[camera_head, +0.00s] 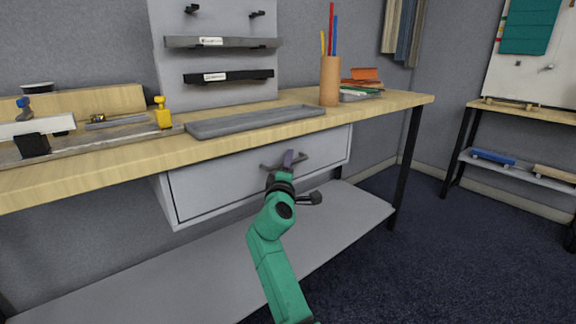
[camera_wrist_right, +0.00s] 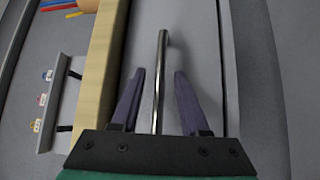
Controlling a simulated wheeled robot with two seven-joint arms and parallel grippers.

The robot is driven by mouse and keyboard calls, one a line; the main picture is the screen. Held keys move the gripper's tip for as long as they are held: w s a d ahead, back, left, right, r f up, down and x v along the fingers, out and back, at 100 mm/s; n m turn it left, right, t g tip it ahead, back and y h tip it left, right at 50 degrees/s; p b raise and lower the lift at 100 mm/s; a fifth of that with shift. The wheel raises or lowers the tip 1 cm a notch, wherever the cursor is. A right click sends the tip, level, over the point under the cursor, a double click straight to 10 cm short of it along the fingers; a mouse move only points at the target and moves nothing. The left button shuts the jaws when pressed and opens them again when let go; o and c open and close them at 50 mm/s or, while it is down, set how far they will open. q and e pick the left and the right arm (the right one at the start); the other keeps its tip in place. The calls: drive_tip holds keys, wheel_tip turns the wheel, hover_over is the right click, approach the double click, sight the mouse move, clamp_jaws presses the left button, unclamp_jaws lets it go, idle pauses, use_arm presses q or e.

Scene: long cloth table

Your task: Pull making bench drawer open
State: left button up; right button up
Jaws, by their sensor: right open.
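The making bench (camera_head: 380,104) has a pale wooden top with a grey drawer (camera_head: 220,185) under its front edge. The drawer front looks flush, with no visible gap. A metal bar handle (camera_head: 268,166) is on the drawer front; in the right wrist view the handle (camera_wrist_right: 160,75) runs between my two purple fingers. My right gripper (camera_head: 290,160) is at the handle in the head view, partly covering it. In the right wrist view my right gripper (camera_wrist_right: 160,90) is open, with a finger on each side of the bar and gaps visible. My left gripper is not in view.
A grey tray (camera_head: 255,122), a cup of pencils (camera_head: 330,82) and a yellow clamp (camera_head: 163,112) stand on the bench top. A grey lower shelf (camera_head: 340,215) lies below the drawer. Dark carpet (camera_head: 430,240) is clear at the right.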

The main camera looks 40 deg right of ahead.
clamp_jaws()
idle(1.4)
